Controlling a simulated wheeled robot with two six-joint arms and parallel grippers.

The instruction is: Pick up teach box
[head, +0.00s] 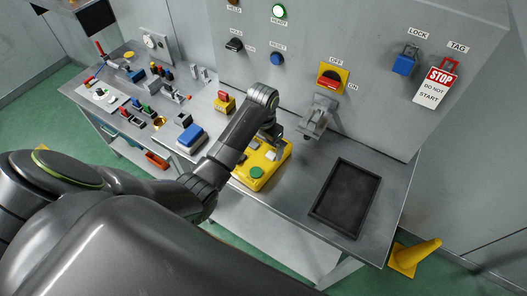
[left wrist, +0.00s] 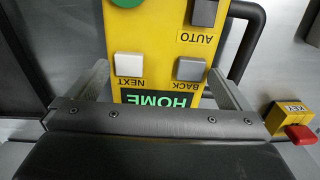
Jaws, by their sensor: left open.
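The teach box (head: 267,178) is a yellow box with a green button and grey and white buttons. It lies on the metal bench in the head view, partly hidden by my left arm. My left gripper (head: 271,139) is over its far end, pointing down. In the left wrist view the teach box (left wrist: 153,32) shows buttons marked AUTO, NEXT and BACK and a HOME label. The open fingers of my left gripper (left wrist: 162,88) stand on either side of it. Whether they touch its sides I cannot tell. My right gripper is not in view.
A black tray (head: 345,197) lies right of the teach box. A grey bracket (head: 318,115) sticks out from the panel behind. A yellow block with a red key (head: 224,103) and a blue-topped device (head: 191,136) stand to the left. A yellow cone (head: 414,257) is on the floor.

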